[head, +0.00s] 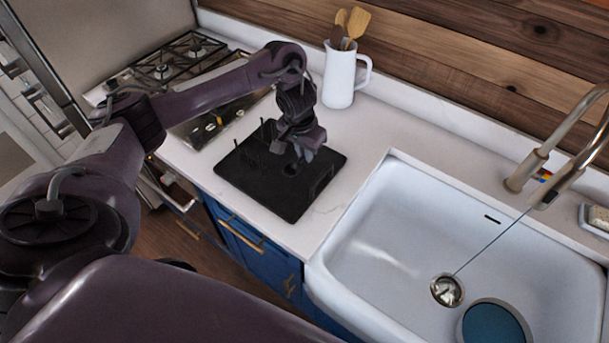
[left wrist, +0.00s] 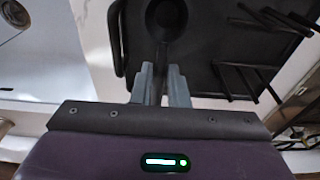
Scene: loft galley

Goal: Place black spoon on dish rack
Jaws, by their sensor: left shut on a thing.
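The black dish rack (head: 283,205) lies flat on the white counter, left of the sink, with upright prongs toward its left side. It also shows in the left wrist view (left wrist: 205,65). My left gripper (head: 301,157) is over the rack, pointing down. In the left wrist view its fingers (left wrist: 162,84) are shut on the handle of the black spoon (left wrist: 168,20), whose bowl is over the rack's dark surface. Dark on dark, I cannot tell whether the spoon touches the rack. My right gripper is not in view.
A white sink (head: 400,235) with a blue round item (head: 494,325) is to the right, with a faucet (head: 527,168) behind it. A white pitcher (head: 339,80) with wooden utensils stands behind the rack. A gas stove (head: 175,62) is at the left.

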